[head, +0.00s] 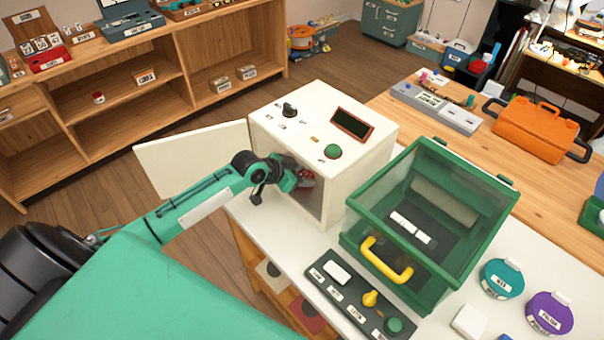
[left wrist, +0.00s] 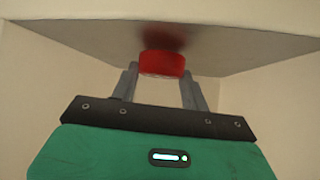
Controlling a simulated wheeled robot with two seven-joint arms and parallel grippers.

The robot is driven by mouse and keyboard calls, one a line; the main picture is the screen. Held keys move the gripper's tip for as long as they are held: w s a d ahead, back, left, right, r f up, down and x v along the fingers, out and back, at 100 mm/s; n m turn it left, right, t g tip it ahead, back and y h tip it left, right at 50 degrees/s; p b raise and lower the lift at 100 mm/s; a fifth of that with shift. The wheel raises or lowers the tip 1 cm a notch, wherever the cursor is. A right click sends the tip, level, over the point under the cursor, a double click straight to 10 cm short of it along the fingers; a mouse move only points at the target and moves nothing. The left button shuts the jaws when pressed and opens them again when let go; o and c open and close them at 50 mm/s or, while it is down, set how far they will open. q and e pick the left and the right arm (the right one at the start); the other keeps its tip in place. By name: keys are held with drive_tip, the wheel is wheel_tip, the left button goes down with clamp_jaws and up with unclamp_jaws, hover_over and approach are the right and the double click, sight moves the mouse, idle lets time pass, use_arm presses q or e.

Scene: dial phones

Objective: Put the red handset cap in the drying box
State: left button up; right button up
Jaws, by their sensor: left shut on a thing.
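The red handset cap (left wrist: 162,64) is a short red cylinder. It sits between the fingertips of my left gripper (left wrist: 158,80), which is shut on it. In the head view my left gripper (head: 298,178) reaches through the front opening of a white box (head: 372,160), which I take to be the drying box. A bit of the cap's red (head: 308,180) shows there. In the left wrist view pale inner walls surround the cap, and a reddish tint shows on the surface just behind it. Whether the cap touches that surface is unclear. My right gripper is out of view.
The box's white door (head: 185,160) stands open to the left, beside my arm. A clear green-framed case (head: 470,185) with a yellow handle (head: 386,262) stands close on the right. A dark control panel (head: 360,300) lies in front. Teal (head: 502,278) and purple (head: 549,314) round containers sit at right.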

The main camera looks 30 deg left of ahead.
use_arm(q)
drive_tip(key=shift+f, duration=0.25)
drive_tip(key=shift+f, duration=0.1)
drive_tip(key=o, duration=1.1)
drive_tip(key=shift+c, duration=0.2)
